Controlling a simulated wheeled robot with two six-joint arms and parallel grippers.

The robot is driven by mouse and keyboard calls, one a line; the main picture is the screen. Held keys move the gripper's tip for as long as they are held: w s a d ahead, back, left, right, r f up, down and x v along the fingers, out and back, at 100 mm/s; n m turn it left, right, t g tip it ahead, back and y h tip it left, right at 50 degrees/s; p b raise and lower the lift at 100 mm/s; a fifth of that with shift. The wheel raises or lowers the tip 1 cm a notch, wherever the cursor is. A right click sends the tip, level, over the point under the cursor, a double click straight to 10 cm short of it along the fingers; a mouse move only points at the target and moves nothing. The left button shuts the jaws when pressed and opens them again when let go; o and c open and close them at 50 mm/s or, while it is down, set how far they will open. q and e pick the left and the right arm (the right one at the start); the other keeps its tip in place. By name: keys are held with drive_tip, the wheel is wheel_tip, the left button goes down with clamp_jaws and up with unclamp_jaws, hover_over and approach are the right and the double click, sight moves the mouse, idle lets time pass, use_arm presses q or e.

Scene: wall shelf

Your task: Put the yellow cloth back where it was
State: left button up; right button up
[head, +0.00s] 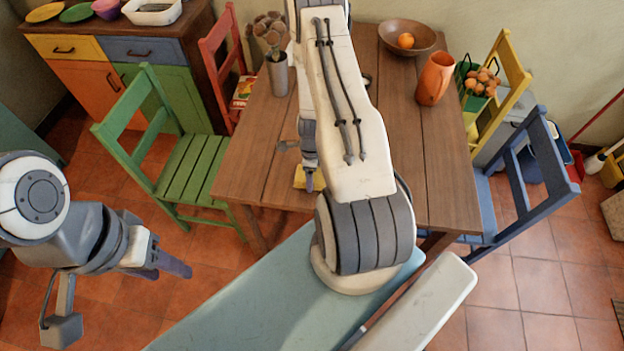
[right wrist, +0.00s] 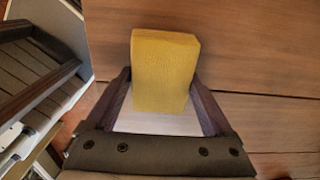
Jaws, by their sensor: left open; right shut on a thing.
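The yellow cloth (right wrist: 165,62) looks like a folded, block-shaped piece between the fingers of my right gripper (right wrist: 163,92), which is shut on it. In the head view the cloth (head: 299,178) shows as a small yellow patch near the table's front edge, partly hidden by my right arm and gripper (head: 309,182). I cannot tell whether the cloth touches the table top. My left gripper (head: 172,266) is open and empty, over the tiled floor at the lower left, away from the table.
The wooden table (head: 445,165) holds a bowl with an orange (head: 405,41), an orange jug (head: 434,78) and a metal utensil holder (head: 277,74). Green (head: 190,170), red (head: 215,60), yellow (head: 510,65) and blue (head: 545,160) chairs surround it. My right arm hides the table's middle.

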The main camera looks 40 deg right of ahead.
use_arm(q)
drive_tip(key=shift+f, duration=0.25)
use_arm(e)
drive_tip(key=shift+f, duration=0.25)
drive_tip(key=shift+f, duration=0.2)
use_arm(q)
drive_tip(key=shift+f, duration=0.2)
use_arm(e)
drive_tip(key=o, duration=1.2)
use_arm(q)
drive_tip(key=shift+r, duration=0.1)
use_arm(e)
drive_tip(key=shift+r, duration=0.1)
